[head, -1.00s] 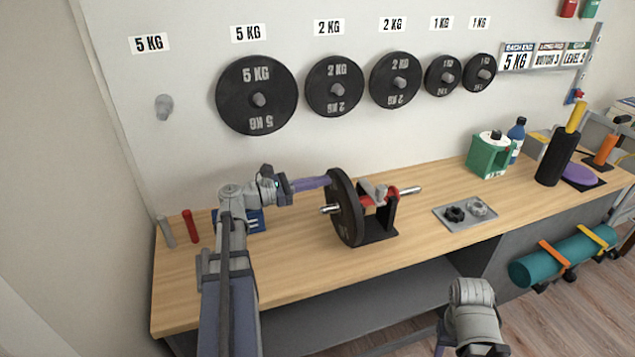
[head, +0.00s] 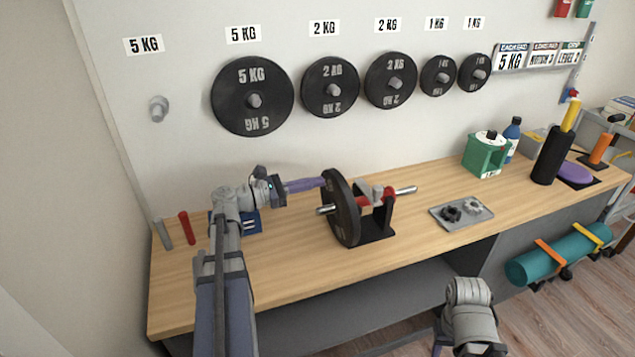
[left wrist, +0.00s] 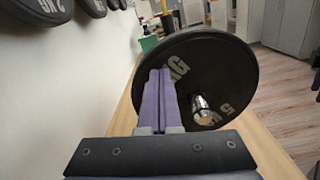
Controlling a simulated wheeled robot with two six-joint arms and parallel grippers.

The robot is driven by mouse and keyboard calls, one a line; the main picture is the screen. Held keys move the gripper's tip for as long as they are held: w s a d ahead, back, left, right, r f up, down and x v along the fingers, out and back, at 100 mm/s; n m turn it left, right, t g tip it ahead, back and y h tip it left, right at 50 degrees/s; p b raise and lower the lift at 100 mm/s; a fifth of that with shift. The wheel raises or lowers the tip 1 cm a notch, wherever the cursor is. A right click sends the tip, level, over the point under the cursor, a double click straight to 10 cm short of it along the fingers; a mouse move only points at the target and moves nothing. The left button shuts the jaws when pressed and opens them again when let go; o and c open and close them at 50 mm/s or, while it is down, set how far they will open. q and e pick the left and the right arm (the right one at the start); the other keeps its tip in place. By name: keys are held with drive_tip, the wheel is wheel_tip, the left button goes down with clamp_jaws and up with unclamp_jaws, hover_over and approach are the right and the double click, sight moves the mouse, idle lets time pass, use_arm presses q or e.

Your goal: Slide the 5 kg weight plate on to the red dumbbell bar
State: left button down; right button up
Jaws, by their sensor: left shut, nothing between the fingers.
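The black 5 kg weight plate (head: 341,215) stands upright around the left part of the red dumbbell bar (head: 363,202). The bar's silver left end (head: 323,210) sticks out through the plate's hole. The bar lies in a black stand (head: 376,230); its other silver end (head: 406,190) points right. In the left wrist view the plate (left wrist: 228,75) shows its lettered face and the silver bar end (left wrist: 201,108). My left gripper (head: 322,182) is shut and empty, its purple fingertips against or very near the plate's upper left face; contact is unclear. My right gripper is out of view.
A grey tray (head: 440,213) with two small star-shaped knobs lies right of the stand. A green box (head: 485,160) and a black cylinder (head: 546,165) stand farther right. Several plates hang on the wall behind. The bench front is clear.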

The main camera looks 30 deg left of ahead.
use_arm(q)
drive_tip(key=v, duration=0.9)
drive_tip(key=shift+s, duration=0.15)
drive_tip(key=shift+a, duration=0.1)
